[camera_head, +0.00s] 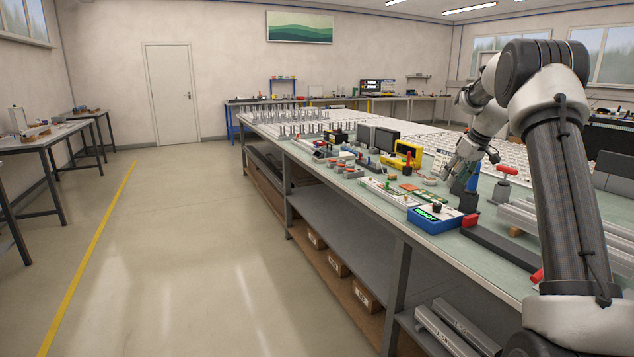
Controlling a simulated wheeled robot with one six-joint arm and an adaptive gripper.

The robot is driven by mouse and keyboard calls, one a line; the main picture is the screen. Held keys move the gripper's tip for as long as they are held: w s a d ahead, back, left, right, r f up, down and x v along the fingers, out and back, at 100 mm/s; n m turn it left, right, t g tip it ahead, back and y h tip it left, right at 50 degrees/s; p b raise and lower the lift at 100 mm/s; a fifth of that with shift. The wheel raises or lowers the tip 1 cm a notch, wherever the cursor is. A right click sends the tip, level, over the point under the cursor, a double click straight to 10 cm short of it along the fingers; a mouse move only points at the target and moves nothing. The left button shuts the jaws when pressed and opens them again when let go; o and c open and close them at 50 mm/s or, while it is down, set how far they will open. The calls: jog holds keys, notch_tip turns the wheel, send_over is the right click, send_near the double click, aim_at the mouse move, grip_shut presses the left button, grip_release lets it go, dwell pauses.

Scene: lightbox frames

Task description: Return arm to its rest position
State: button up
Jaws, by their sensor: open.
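My arm rises at the right of the head view, bends at a dark elbow near the top, and reaches down over the workbench (478,262). My gripper (450,172) is at its end, low over the cluttered middle of the bench top. It looks open, and I see nothing held between its fingers. The fingertips are small and partly lost against the items behind them, so I cannot tell whether they touch anything.
Close to my gripper are a blue box with a green display (434,217), a yellow meter (403,154) and a red-handled tool (506,178). Metal profiles lie on the bench beside my arm. The floor (200,240) left of the bench is clear.

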jog(key=s+f+m+g, duration=0.2)
jog(key=s+f+m, duration=0.1)
jog(key=s+f, duration=0.2)
jog(key=s+a+r, duration=0.4)
jog(key=s+a, duration=0.1)
jog(key=s, duration=0.9)
jog(key=s+a+r+t+h, duration=0.1)
jog(key=s+a+r, duration=0.2)
jog(key=s, duration=1.1)
jog(key=s+a+r+m+t+h, duration=0.1)
jog(key=s+a+r, duration=0.3)
jog(key=s+a, duration=0.4)
jog(key=shift+s+r, duration=0.3)
jog(key=shift+s, duration=3.2)
